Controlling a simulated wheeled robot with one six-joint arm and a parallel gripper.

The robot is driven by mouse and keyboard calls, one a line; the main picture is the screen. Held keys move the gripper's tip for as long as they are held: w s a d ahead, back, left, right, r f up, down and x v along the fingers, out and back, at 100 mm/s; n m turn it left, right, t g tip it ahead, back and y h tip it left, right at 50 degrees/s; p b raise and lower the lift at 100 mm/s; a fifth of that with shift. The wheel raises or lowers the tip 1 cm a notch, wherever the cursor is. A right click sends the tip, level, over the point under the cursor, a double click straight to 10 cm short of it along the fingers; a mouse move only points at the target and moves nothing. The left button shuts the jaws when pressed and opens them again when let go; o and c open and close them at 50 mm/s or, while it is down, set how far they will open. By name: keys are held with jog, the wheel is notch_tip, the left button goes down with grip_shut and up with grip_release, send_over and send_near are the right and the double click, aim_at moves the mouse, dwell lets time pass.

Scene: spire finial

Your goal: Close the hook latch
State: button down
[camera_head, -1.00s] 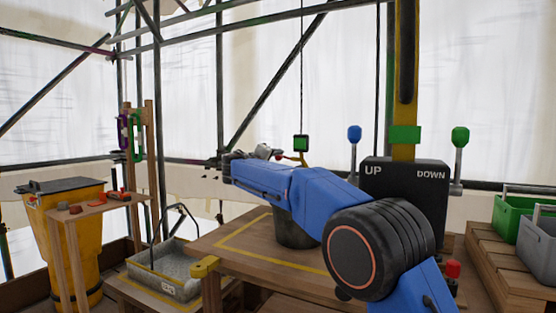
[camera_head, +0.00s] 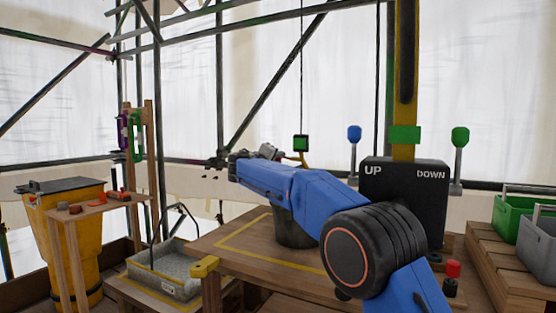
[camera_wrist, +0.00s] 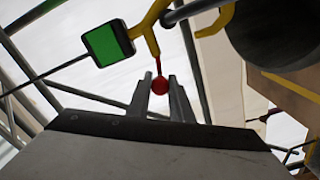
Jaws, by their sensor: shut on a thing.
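A yellow hook (camera_head: 303,160) hangs from a cable below a green-faced block (camera_head: 301,143). The wrist view shows the hook (camera_wrist: 152,25) up close, with the green-faced block (camera_wrist: 108,45) beside it. The red latch arm (camera_wrist: 158,66) runs down from the hook and ends in a round red knob (camera_wrist: 160,86). My gripper (camera_wrist: 160,80) is shut on the red knob, one finger on each side. In the head view my gripper (camera_head: 270,152) is beside the hook, and the knob is hidden. I cannot tell how far the latch stands from the hook's tip.
A dark round bucket (camera_head: 293,231) stands below the hook on a wooden table (camera_head: 232,262). The black UP/DOWN control box (camera_head: 405,195) with two levers is at the right. A grey tray (camera_head: 165,268), a yellow bin (camera_head: 68,225) and scaffold poles are at the left.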

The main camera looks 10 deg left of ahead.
jog(key=shift+f+n, duration=0.1)
jog(key=shift+n, duration=0.2)
jog(key=n, duration=0.1)
jog(key=f+n, duration=0.1)
jog(key=n, duration=0.2)
jog(key=shift+f, duration=0.3)
jog(key=shift+s+d+f+n, duration=0.2)
jog(key=shift+d+f+n, duration=0.35)
jog(key=shift+n, duration=1.9)
jog(key=shift+s+d+f+n, duration=0.15)
jog(key=shift+d+f+n, duration=0.4)
jog(key=shift+n, duration=1.85)
jog(key=shift+s+d+f+n, duration=0.2)
jog(key=shift+d+f+n, duration=0.3)
jog(key=shift+n, duration=1.95)
jog(key=c, duration=1.6)
grip_release()
